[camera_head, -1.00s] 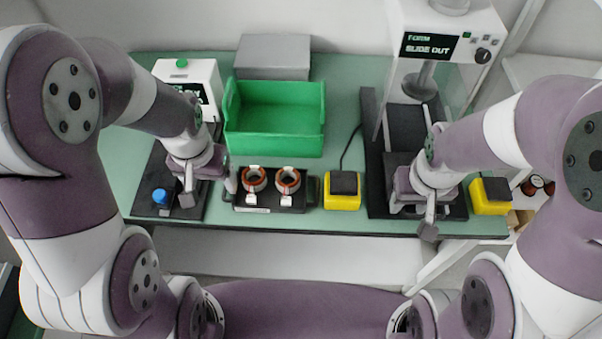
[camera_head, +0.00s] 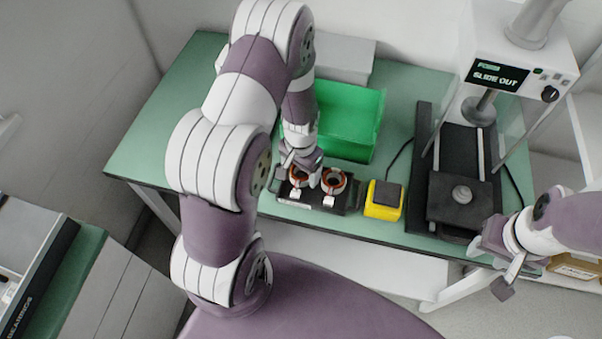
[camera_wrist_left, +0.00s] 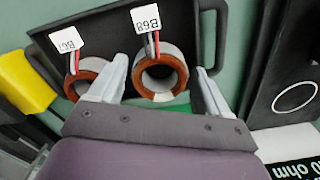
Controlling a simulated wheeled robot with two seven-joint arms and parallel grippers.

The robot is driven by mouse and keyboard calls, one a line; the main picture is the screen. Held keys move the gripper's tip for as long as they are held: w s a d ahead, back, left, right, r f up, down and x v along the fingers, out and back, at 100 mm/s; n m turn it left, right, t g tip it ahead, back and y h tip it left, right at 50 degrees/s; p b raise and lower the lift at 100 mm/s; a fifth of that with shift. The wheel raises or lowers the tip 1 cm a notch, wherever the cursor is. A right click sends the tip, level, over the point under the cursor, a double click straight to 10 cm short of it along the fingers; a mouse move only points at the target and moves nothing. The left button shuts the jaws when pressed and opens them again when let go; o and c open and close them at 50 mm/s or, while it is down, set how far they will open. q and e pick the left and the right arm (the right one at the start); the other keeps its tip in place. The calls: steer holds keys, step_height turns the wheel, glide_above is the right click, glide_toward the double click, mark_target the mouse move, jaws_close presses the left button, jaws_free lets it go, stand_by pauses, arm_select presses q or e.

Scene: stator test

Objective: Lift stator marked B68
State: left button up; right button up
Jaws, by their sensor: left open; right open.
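Stator B68 (camera_wrist_left: 158,78), a ring with copper-brown winding and a white tag (camera_wrist_left: 146,19) on leads, sits in a black tray (camera_wrist_left: 100,25). In the head view it is the left stator (camera_head: 298,178), partly covered by my gripper. Stator B67 (camera_wrist_left: 80,82) is beside it, and is the right one (camera_head: 334,181) in the head view. My left gripper (camera_wrist_left: 160,85) is open, with its fingers on either side of B68; I cannot tell whether they touch it. It also shows in the head view (camera_head: 304,172). My right gripper (camera_head: 508,278) is open and empty off the table's front right.
A green bin (camera_head: 350,120) stands behind the tray. A yellow block (camera_head: 383,200) with a dark top is right of the tray. A test machine (camera_head: 510,75) reading "SLIDE OUT" stands further right, with a black slide (camera_head: 462,200) at its front.

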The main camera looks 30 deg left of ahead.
arm_select(q)
steer(key=c, duration=1.1)
steer(key=shift+r, duration=0.1)
